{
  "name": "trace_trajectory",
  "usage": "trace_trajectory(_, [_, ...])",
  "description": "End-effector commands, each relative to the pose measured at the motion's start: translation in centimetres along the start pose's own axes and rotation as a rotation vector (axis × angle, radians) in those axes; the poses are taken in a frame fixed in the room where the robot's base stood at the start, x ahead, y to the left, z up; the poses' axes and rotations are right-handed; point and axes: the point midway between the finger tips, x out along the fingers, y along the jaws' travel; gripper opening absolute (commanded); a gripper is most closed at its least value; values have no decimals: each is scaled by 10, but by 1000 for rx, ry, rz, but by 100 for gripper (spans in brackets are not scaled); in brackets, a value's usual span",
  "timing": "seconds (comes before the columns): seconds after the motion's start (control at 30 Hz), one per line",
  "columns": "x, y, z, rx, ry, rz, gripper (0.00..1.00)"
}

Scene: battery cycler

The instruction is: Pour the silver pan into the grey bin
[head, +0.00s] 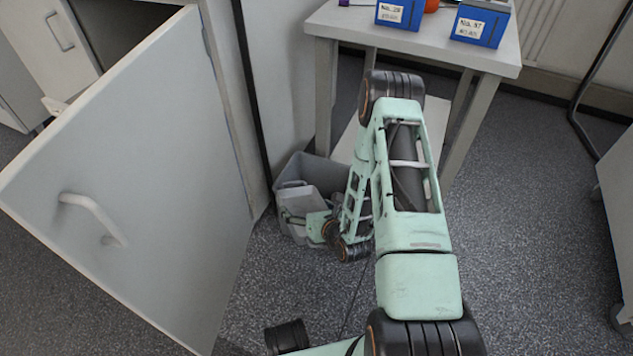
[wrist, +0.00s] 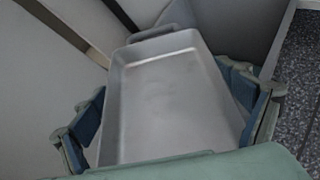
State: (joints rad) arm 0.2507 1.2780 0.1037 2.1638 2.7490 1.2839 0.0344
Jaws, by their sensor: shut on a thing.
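The silver pan (head: 300,203) is at the grey bin (head: 322,172), low beside the table leg. It is tilted over the bin's opening, partly hidden by my arm; I cannot tell whether it touches the bin. My gripper (head: 318,228) is shut on the pan. In the wrist view the pan (wrist: 165,95) fills the middle, with blue-padded fingers (wrist: 170,112) on either side. Its inside looks bare, and a handle shows at its far end. Grey bin walls (wrist: 245,32) show behind it. The bottom of the bin is hidden.
An open cabinet door (head: 150,170) with a handle stands close at left. A white table (head: 430,48) with blue boxes (head: 480,22) stands behind the bin; its legs are near my arm. Open floor (head: 530,230) lies to the right.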

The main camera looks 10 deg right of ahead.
Motion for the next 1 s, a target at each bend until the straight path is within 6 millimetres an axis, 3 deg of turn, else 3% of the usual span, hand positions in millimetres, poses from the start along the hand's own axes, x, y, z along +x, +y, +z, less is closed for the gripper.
trace_trajectory(0.13, [0,9,-14,-69,-41,-28,35])
trace_trajectory(1.0, [28,48,-12,-212,-129,-92,35])
